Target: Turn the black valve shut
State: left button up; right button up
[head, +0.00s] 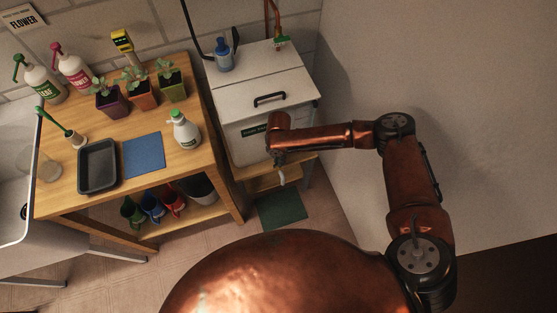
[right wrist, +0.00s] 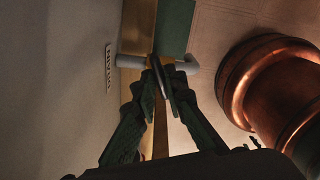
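In the right wrist view, a grey drain spout (right wrist: 132,62) comes out of the pale cabinet wall beside the "DRAIN" label and bends down at its free end. A narrow dark piece, which looks like the black valve's handle (right wrist: 165,84), sits at the spout between my fingertips. My right gripper (right wrist: 164,75) has its fingers drawn in close on both sides of this piece. In the head view, my right gripper (head: 279,158) is at the cabinet's front, just above the pale spout end (head: 282,178), and its wrist hides the valve. My left gripper is not in view.
The white cabinet (head: 240,88) has a black lid handle and a blue-topped bottle on it. A wooden table (head: 213,165) with pots, bottles, a dark tray and a blue mat stands to its left. A green mat (head: 281,209) lies on the floor below the spout.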

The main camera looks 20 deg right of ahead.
grip_shut()
jog(key=m+p, duration=0.1)
jog(key=p, duration=0.1)
jog(key=m+p, duration=0.2)
jog(key=shift+r+m+p, duration=0.3)
jog(key=shift+f+m+p, duration=0.25)
jog(key=shift+m+p, duration=0.15)
jog(key=shift+m, duration=0.2)
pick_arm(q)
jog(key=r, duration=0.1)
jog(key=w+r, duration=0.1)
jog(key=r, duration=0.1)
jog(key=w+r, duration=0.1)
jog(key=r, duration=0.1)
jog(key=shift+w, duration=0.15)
